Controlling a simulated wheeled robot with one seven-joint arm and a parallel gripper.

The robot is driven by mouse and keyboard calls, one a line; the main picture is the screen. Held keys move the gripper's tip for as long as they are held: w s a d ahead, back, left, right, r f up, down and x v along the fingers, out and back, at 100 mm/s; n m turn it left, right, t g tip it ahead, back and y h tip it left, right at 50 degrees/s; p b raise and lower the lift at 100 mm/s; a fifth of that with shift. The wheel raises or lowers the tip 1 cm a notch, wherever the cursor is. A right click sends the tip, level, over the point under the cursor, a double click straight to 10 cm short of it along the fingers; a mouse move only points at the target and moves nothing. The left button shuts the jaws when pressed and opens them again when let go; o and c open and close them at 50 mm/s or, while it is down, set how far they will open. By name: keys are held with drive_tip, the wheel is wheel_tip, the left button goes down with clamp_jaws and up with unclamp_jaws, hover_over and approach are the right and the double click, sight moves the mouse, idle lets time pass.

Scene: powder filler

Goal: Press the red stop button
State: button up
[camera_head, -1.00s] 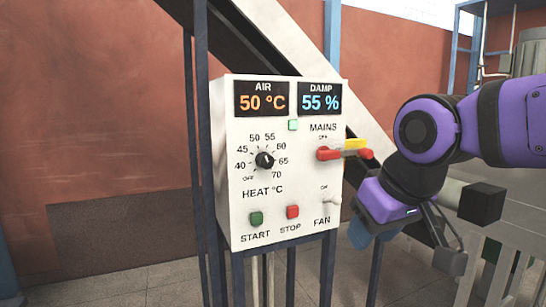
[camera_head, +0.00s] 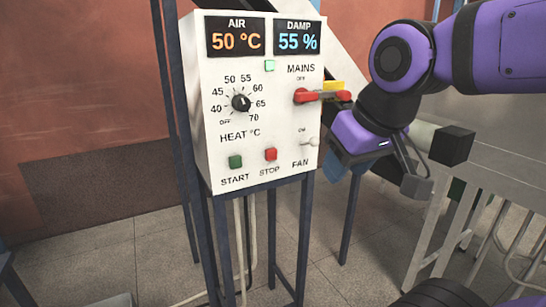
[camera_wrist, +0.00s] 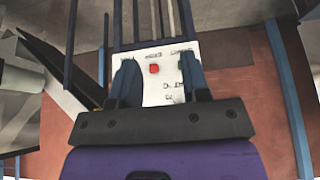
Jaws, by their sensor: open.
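The red stop button (camera_head: 271,155) is at the bottom of the white control panel (camera_head: 285,140), above the STOP label and right of the green START button (camera_head: 235,161). My gripper (camera_head: 334,168) is at the panel's lower right, apart from the button, with its blue fingers partly hidden behind its body. In the wrist view, the panel is upside down and the red button (camera_wrist: 154,69) shows between the two blue fingers of my gripper (camera_wrist: 160,76). The gripper is open and empty. The fingers cover parts of the panel there.
The panel carries a black HEAT dial (camera_head: 241,102), a red MAINS handle (camera_head: 306,96) and a FAN switch (camera_head: 311,141). Dark blue legs (camera_head: 276,235) hold it up. A pale metal frame (camera_head: 445,215) stands at the right. Tiled floor is open at lower left.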

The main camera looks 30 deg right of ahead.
drive_tip(key=shift+c, duration=0.2)
clamp_jaws()
idle(1.5)
